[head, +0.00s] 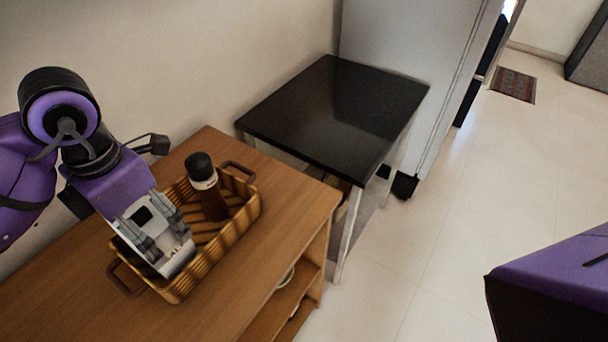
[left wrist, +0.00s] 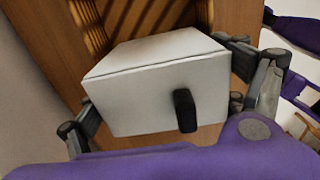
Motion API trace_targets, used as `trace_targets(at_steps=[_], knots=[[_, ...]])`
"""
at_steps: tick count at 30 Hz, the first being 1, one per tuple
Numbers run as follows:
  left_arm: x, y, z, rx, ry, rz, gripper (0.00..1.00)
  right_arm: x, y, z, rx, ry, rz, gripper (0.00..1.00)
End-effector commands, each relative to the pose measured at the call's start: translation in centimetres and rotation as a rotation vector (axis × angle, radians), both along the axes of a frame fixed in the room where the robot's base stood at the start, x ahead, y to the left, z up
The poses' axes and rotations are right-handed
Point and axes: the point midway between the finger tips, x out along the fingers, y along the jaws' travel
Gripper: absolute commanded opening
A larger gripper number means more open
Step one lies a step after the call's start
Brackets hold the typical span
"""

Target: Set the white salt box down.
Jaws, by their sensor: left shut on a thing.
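The white salt box (head: 178,262) is at the near end of the striped wicker basket (head: 240,222), tilted in the head view with dark lettering on its side. My left gripper (head: 160,238) comes down from the upper left and is shut on the box. In the left wrist view, the white box (left wrist: 150,95) fills the middle between the two fingers of the gripper (left wrist: 168,100), with a dark tab on its face. The box's lower end is inside the basket's outline. I cannot tell whether it touches the basket's bottom. My right gripper is not in view.
A dark bottle with a black cap (head: 205,183) stands in the far part of the basket. The basket is on a wooden cabinet (head: 290,205) with bare top at its right. A black-topped table (head: 335,110) stands behind, empty. A grey-white fridge (head: 410,60) is beyond it.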

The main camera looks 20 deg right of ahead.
Motion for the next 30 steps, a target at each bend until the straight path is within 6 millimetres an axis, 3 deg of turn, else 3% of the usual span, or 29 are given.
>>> trace_targets(at_steps=[7,13,25,26,27,30], knots=[[1.1,-0.4,-1.5,-0.001,0.001,0.000,0.52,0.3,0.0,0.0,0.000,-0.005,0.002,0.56],[1.2,-0.3,-4.3,-0.001,-0.001,0.000,0.52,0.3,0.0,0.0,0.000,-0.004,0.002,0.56],[1.2,-0.3,-4.9,0.000,-0.002,0.000,0.52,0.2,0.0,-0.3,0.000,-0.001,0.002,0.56],[1.2,-0.3,-4.8,0.000,-0.001,0.000,0.93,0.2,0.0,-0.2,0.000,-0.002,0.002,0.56],[1.2,-0.3,-4.8,0.000,-0.002,0.000,0.98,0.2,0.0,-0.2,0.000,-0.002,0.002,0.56],[1.2,-0.3,-4.8,0.000,-0.002,0.000,1.00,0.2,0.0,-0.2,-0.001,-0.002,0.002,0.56]])
